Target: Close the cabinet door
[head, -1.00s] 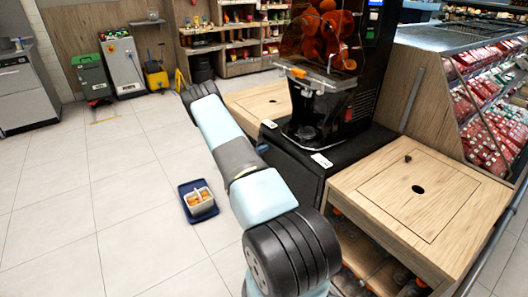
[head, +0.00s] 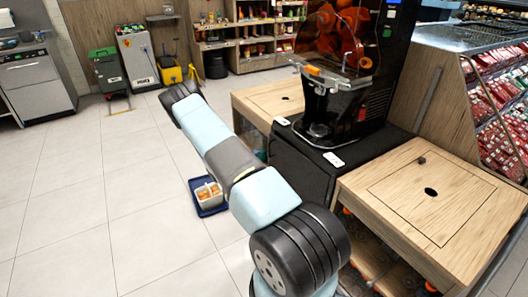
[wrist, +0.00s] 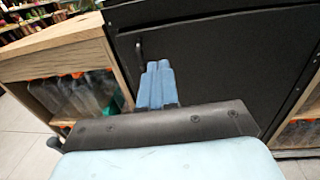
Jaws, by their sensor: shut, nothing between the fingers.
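The black cabinet (head: 300,165) stands under the juice machine, between two wooden counters. The door looks nearly flush with the frame, but I cannot tell whether a small gap remains. My gripper (wrist: 159,64) has its blue fingers together and empty, in front of the door just right of and below the handle. I cannot tell whether the fingertips touch the door.
A wooden counter (head: 440,205) stands right of the cabinet and another wooden counter (head: 265,100) behind it. The juice machine (head: 345,75) sits on top. A blue tray (head: 208,211) with a basket of oranges lies on the floor. The tiled floor at left is clear.

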